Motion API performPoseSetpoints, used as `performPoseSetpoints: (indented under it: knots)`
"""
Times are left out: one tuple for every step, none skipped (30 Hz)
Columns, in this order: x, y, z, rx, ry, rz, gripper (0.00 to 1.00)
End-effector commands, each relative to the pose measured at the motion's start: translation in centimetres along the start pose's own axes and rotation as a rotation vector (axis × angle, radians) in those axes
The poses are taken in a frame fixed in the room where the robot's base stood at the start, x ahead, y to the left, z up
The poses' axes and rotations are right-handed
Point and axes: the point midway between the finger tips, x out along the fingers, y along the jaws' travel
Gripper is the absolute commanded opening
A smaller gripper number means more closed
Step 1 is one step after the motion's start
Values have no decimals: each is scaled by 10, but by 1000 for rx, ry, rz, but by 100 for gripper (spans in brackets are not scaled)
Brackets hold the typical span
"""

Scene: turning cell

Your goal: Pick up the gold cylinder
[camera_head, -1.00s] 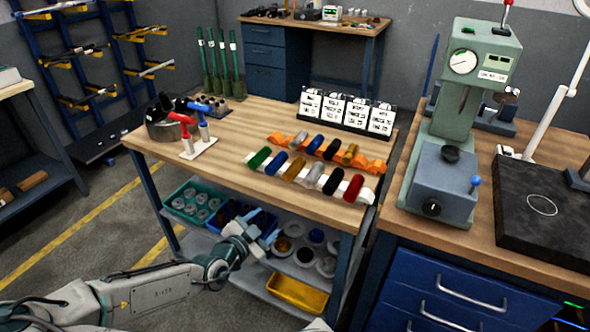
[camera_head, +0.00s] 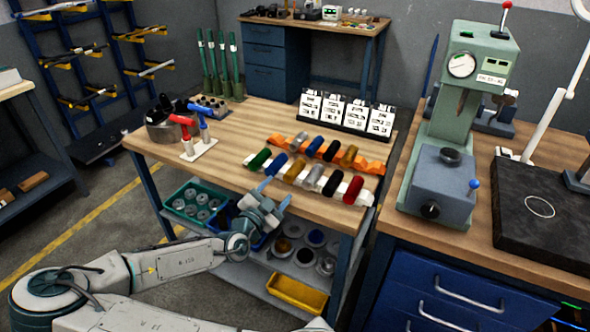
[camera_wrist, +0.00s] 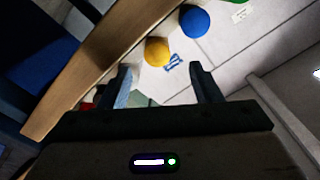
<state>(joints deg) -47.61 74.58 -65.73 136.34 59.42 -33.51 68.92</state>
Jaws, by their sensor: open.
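A gold cylinder (camera_head: 295,170) lies in the white front rack (camera_head: 366,198), between a blue cylinder (camera_head: 276,165) and a silver one (camera_head: 314,177). A second gold cylinder (camera_head: 348,156) lies at the right of the orange back rack (camera_head: 374,168). My gripper (camera_head: 276,192) is near the table's front edge, in front of the white rack. In the wrist view my gripper (camera_wrist: 160,68) is open and empty. A round gold end (camera_wrist: 157,51) shows beyond the gap between its fingers, with a round blue end (camera_wrist: 195,21) to the upper right.
Green (camera_head: 259,160), dark (camera_head: 333,184) and red (camera_head: 353,190) cylinders share the front rack. White label cards (camera_head: 345,112) stand behind the racks. A press (camera_head: 452,130) stands at right. Hammers (camera_head: 188,130) stand at left. Bare tabletop (camera_head: 228,160) lies left of the racks.

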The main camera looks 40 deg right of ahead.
Motion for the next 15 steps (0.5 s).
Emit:
performPoseSetpoints:
  knots:
    - [2,0,0,-1,0,0,58]
    - [3,0,0,-1,0,0,58]
    - [5,0,0,-1,0,0,58]
    - [6,0,-1,-1,1,0,58]
    - [9,0,-1,-1,1,1,58]
    - [13,0,-1,-2,1,0,58]
    - [16,1,-2,-3,2,1,58]
    - [20,2,-3,-3,3,2,58]
    - [26,2,-3,-3,2,1,58]
    - [31,3,-3,-4,3,2,58]
    - [34,3,-3,-3,3,1,58]
    - [40,4,-3,-3,2,1,58]
    - [43,3,-3,-3,2,1,58]
    - [46,3,-2,-2,2,0,58]
    - [50,3,-2,-1,2,1,58]
